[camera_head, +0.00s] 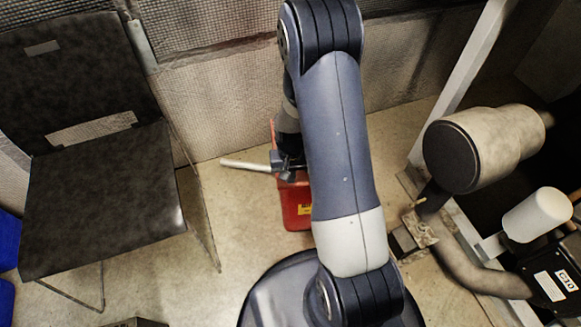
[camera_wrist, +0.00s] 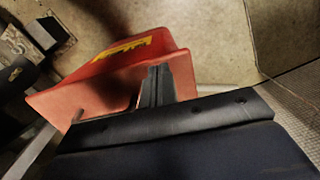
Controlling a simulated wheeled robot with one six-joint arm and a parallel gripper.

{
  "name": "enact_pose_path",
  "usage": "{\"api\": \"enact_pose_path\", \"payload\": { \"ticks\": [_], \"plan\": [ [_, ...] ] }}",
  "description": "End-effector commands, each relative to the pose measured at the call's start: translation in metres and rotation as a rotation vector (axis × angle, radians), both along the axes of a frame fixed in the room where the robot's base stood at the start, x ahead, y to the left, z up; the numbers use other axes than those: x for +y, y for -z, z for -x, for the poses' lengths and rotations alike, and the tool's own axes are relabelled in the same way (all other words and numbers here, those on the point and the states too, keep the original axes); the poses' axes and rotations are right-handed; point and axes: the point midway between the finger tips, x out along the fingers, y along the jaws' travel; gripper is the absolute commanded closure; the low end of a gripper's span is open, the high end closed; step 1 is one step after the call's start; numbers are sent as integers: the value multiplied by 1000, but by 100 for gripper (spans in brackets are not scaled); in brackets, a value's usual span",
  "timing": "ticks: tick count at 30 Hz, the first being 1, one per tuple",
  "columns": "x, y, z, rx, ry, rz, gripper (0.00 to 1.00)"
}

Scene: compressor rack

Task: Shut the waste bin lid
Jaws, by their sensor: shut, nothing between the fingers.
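The red waste bin (camera_head: 297,212) stands on the floor in the middle of the head view, with a yellow label on its front; my arm hides its right part. A narrow red strip (camera_head: 274,130) shows above and behind my gripper, perhaps the raised lid; most of it is hidden. My gripper (camera_head: 287,172) is at the bin's top, shut and empty. In the wrist view the bin (camera_wrist: 160,42) lies beyond my shut fingers (camera_wrist: 158,72), which overlap its rim and opening. I cannot tell whether they touch it.
A dark chair (camera_head: 95,195) stands at the left. A pale rod (camera_head: 243,165) sticks out left of my gripper. At the right are a large cylinder (camera_head: 490,148), pipes and a white-capped part (camera_head: 538,214). A quilted wall (camera_head: 225,100) is behind the bin. Floor between chair and bin is clear.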

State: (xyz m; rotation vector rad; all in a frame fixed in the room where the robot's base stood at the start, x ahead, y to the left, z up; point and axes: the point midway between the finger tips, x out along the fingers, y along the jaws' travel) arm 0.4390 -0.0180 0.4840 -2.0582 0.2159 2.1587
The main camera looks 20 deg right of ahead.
Motion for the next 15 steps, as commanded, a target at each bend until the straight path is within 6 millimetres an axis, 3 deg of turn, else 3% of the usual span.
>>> {"api": "enact_pose_path", "payload": {
  "ticks": [5,15],
  "plan": [
    [0,19,1,1,0,0,100],
    [0,22,1,-1,0,0,100]
  ]
}}
